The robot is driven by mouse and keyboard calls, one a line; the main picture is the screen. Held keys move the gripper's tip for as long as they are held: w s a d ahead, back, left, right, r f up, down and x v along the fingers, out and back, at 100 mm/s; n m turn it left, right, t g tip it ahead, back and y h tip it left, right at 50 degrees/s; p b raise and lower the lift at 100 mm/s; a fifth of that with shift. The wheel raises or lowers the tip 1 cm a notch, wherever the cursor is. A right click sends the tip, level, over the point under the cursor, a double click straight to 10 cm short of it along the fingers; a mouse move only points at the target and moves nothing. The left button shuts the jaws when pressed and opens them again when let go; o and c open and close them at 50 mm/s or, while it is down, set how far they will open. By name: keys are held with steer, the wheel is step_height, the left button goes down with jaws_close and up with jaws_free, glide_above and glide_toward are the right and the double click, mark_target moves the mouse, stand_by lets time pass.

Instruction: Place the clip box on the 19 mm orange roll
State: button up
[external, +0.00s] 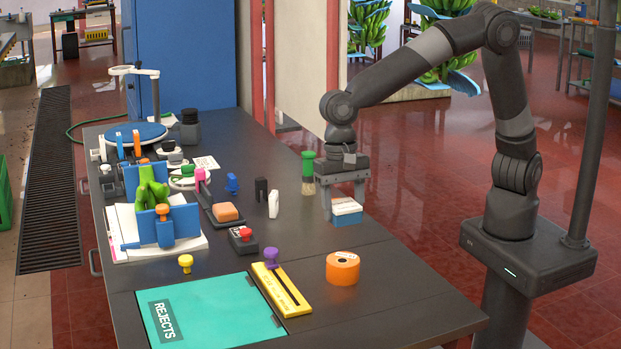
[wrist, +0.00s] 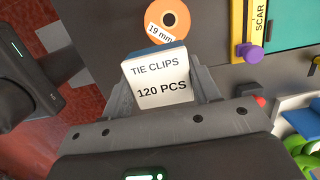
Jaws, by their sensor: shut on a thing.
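The clip box (external: 346,212) is a small white and blue box. In the wrist view it (wrist: 158,78) reads "TIE CLIPS 120 PCS". My gripper (external: 341,208) is shut on it, with a finger on each side. I cannot tell for sure whether the box is clear of the table. The orange roll (external: 342,268) lies flat on the table, nearer the front edge than the box and apart from it. In the wrist view the roll (wrist: 168,20) shows its "19 mm" label and dark centre hole, beyond the box. Its top is bare.
A yellow gauge (external: 281,288) with a purple knob lies left of the roll. A teal REJECTS mat (external: 210,312) lies further left. A green-topped jar (external: 308,172) and a white upright piece (external: 273,204) stand near my gripper. The table is clear around the roll's right side.

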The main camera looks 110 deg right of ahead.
glide_above(344, 261)
steer(key=f, duration=0.2)
steer(key=shift+d+f, duration=0.3)
steer(key=shift+f, duration=2.1)
steer(key=shift+f, duration=0.1)
steer(key=o, duration=1)
